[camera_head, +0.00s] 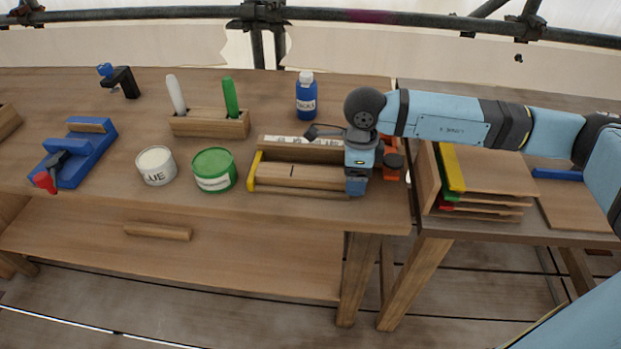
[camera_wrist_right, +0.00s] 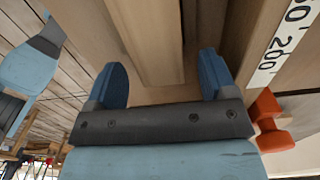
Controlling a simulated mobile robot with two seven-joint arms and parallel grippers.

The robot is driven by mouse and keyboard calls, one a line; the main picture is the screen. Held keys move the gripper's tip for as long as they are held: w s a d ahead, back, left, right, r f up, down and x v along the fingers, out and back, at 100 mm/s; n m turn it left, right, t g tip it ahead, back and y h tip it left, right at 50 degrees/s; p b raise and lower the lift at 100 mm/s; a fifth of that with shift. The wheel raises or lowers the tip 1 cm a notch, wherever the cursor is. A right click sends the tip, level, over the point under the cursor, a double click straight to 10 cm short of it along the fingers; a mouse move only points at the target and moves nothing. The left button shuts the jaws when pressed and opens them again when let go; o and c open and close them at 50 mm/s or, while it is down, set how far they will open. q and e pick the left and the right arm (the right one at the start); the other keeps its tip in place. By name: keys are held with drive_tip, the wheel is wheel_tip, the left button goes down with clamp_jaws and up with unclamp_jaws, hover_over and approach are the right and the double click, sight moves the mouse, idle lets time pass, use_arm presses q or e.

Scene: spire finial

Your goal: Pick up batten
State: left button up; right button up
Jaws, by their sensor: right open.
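The batten (camera_head: 300,173) appears to be the pale wooden strip with a dark line across it. It lies lengthwise in a wooden measuring jig (camera_head: 290,143) with a yellow end stop and a numbered scale. My right gripper (camera_head: 357,187) is at the right end of the strip. In the right wrist view the gripper (camera_wrist_right: 162,72) is open, with the blue fingers on either side of the strip's end (camera_wrist_right: 150,40). A gap shows beside the fingers, and I cannot tell whether either touches the wood. My left gripper is not in view.
A green tin (camera_head: 214,170) and a glue tin (camera_head: 156,166) stand left of the jig. A marker holder (camera_head: 208,124) and a blue bottle (camera_head: 306,96) are behind. A rack of boards (camera_head: 483,168) stands right. A wooden bar (camera_head: 157,231) lies on the lower shelf.

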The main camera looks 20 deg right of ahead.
drive_tip(key=shift+f, duration=0.5)
drive_tip(key=shift+r, duration=0.1)
drive_tip(key=c, duration=1.1)
